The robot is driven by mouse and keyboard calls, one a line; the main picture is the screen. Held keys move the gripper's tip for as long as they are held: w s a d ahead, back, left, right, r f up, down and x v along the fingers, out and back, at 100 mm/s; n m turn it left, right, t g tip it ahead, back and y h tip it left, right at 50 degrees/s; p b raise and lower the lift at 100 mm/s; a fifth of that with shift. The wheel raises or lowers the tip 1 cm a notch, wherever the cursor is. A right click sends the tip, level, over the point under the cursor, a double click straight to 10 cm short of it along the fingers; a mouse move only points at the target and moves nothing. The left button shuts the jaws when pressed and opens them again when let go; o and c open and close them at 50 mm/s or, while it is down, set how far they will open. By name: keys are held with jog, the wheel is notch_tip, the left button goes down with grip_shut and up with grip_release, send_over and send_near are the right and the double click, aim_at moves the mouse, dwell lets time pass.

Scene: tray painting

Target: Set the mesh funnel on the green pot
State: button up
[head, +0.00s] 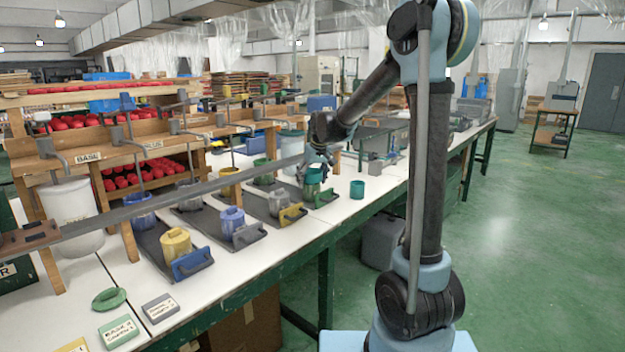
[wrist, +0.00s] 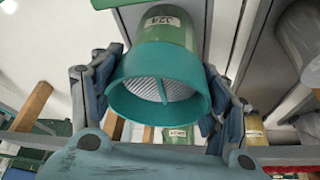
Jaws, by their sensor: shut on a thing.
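The mesh funnel is a teal ring with a pale ribbed mesh inside; in the wrist view the funnel (wrist: 190,112) sits between the two fingers of my gripper (wrist: 165,95). My gripper is shut on its sides. The green pot (wrist: 170,28), with a white number label, shows just beyond the funnel in the wrist view. In the head view my gripper (head: 316,163) is above the table with the teal funnel (head: 315,174) under it. The green pot (head: 310,193) stands below. I cannot tell whether funnel and pot touch.
A small teal cup (head: 357,189) stands on the white table to the right.

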jog(key=shift+f, duration=0.15)
jog(key=o, duration=1)
jog(key=shift+o, duration=0.2)
jog(key=shift+r, duration=0.55)
jog(key=v, duration=1.2)
jog(key=s+d+f+m, duration=0.2)
jog(key=s+d+f, duration=0.1)
jog(key=s+d, duration=0.7)
jog(key=s+d+f+m, duration=0.1)
jog(key=s+d+f, duration=0.3)
jog(key=s, duration=0.5)
jog(key=s+d+f+m+g+h, duration=0.1)
jog(key=s+d+f, duration=0.3)
jog(key=s+f, duration=0.4)
jog(key=s+d+f+m+h, duration=0.1)
jog(key=s+d+f, duration=0.3)
jog(key=s, duration=0.6)
notch_tip(320, 180, down, 3)
jog(key=shift+r+m+g, duration=0.1)
jog(key=shift+m+g, duration=0.2)
jog(key=shift+m, duration=0.1)
